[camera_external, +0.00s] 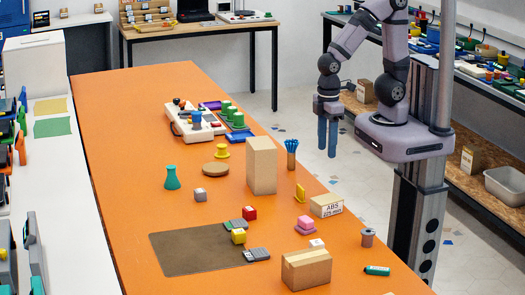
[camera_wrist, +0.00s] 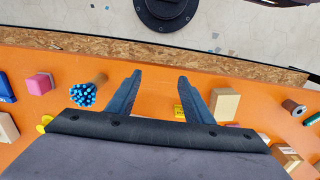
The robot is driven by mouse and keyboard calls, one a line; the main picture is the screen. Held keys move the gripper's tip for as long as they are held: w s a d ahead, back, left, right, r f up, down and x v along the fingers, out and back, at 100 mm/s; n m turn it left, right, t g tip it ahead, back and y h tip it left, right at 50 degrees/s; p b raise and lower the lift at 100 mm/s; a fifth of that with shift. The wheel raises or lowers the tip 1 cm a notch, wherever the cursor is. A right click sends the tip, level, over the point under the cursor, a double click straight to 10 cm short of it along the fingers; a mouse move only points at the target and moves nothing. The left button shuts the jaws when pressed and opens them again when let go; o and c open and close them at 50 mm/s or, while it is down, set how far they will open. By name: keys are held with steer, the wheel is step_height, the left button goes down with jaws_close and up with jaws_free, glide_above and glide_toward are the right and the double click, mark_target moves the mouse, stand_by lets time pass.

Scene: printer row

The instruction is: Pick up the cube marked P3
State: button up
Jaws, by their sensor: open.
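No P3 mark is legible in either view, so I cannot tell which cube carries it. My gripper (camera_external: 327,152) hangs fingers down, open and empty, beyond the table's right edge in the picture, apart from all the cubes. Its two fingers (camera_wrist: 158,95) also show apart in the wrist view.
A tall tan box (camera_external: 262,165) stands mid-table. The pen cup (camera_external: 291,152), yellow piece (camera_external: 300,193), ABS box (camera_external: 326,205), spool (camera_external: 367,237) and carton (camera_external: 306,268) line the right side. The table's far left (camera_external: 120,130) is clear.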

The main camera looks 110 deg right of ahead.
mark_target(249, 214)
steer(key=w+a+f+t, duration=0.1)
steer(key=w+a+f, duration=0.1)
steer(key=w, duration=0.2)
steer(key=w+a+f+n+t, duration=0.1)
steer(key=w+a+f+t, duration=0.1)
steer(key=w+a, duration=0.1)
steer(key=w+a+f+t+y+b, duration=0.1)
steer(key=w+a+f+t, duration=0.1)
steer(key=w, duration=0.3)
steer(key=shift+w+a+f+n, duration=0.1)
steer(key=shift+w+a+n, duration=0.2)
steer(key=shift+w+a, duration=0.1)
steer(key=w+a+t+b, duration=0.1)
steer(key=w+t, duration=0.1)
steer(key=w+a+f+t+b, duration=0.1)
steer(key=w+t+b, duration=0.1)
steer(key=w, duration=0.1)
steer(key=w+a+f+t+b, duration=0.1)
steer(key=w+a+t, duration=0.1)
steer(key=shift+w+a+f+y, duration=0.1)
steer(key=shift+w+f+y, duration=0.1)
steer(key=shift+f+y, duration=0.1)
steer(key=shift+w+a+r+t+b, duration=0.3)
steer(key=shift+w+t+b, duration=0.15)
steer(key=shift+t+b, duration=0.3)
steer(key=shift+w+a+r+t, duration=0.1)
steer(key=shift+w+r+t, duration=0.1)
steer(key=shift+r+t, duration=0.2)
steer(key=shift+b+x, duration=1.05)
steer(key=shift+b, duration=0.25)
